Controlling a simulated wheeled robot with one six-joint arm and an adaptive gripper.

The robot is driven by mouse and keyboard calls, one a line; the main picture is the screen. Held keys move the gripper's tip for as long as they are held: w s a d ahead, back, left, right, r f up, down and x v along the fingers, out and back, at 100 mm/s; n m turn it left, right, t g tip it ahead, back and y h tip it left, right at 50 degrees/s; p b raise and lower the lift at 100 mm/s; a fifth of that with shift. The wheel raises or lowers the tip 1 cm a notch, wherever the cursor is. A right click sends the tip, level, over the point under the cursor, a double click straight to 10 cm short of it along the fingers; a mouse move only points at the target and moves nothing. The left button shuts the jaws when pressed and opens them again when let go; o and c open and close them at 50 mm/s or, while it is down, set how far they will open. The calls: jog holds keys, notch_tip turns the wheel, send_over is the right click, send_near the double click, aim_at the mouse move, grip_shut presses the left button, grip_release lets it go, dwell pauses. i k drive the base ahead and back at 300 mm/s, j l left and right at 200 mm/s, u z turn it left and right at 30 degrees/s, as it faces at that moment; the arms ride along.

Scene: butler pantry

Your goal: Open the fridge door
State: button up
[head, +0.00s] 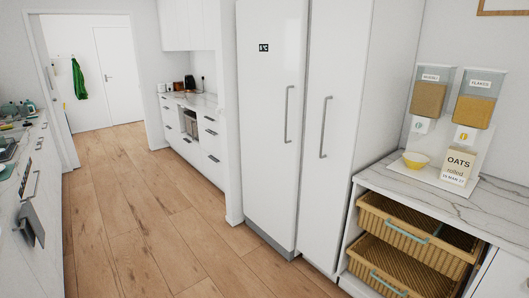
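A tall white fridge (268,120) stands at the centre of the head view, with a small dark display high on its front. Its door is shut. A long vertical grey handle (288,114) runs along the right side of that door. To its right is another tall white door (335,130), also shut, with a similar vertical handle (325,127) near its left side. My gripper is not in view.
Wood floor (150,220) is clear in front of the fridge and along the aisle. A counter (430,192) with two dispensers, a yellow bowl (416,160) and wicker baskets (405,240) stands right. Another counter (30,180) lines the left.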

aim_at(272, 35)
jog(key=i, duration=2.25)
